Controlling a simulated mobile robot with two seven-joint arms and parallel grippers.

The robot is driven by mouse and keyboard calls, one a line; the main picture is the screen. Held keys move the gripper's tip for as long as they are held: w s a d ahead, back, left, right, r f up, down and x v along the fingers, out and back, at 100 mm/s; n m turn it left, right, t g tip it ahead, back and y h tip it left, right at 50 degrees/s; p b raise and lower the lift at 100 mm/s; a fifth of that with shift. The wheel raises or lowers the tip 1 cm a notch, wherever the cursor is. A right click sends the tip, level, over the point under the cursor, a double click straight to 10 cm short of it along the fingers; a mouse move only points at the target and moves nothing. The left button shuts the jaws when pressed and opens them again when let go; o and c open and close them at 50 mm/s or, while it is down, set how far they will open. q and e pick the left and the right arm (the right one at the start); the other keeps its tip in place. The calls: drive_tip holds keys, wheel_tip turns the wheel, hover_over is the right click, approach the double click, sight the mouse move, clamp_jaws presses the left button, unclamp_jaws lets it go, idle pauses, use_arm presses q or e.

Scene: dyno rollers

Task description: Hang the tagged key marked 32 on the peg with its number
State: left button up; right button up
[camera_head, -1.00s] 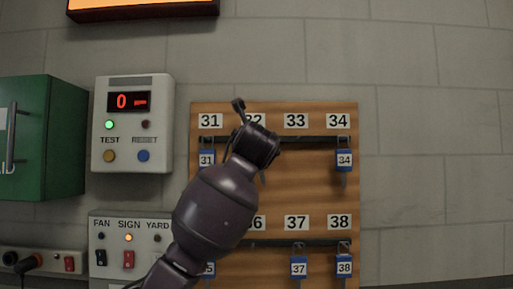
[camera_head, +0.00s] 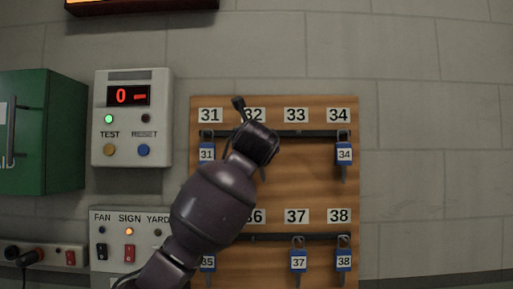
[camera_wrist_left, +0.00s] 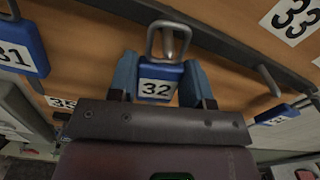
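The key with the blue tag marked 32 (camera_wrist_left: 156,88) is between the two blue fingers of my left gripper (camera_wrist_left: 160,80) in the left wrist view. The fingers lie close against both sides of the tag. Its metal loop (camera_wrist_left: 168,40) stands up in front of the dark rail (camera_wrist_left: 215,42); I cannot tell whether it is around a peg. In the head view my left wrist (camera_head: 255,143) is in front of the board just below the label 32 (camera_head: 255,115), hiding that peg and most of the key. My right gripper is not in view.
The wooden board (camera_head: 270,185) carries two dark rails. Hung keys include 31 (camera_head: 207,152), 34 (camera_head: 344,154), 37 (camera_head: 298,260) and 38 (camera_head: 344,259). The peg under 33 (camera_wrist_left: 269,80) is bare. Left stand a test panel (camera_head: 132,118), switch panel (camera_head: 129,240) and green cabinet (camera_head: 50,130).

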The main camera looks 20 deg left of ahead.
use_arm(q)
drive_tip(key=o, duration=0.5)
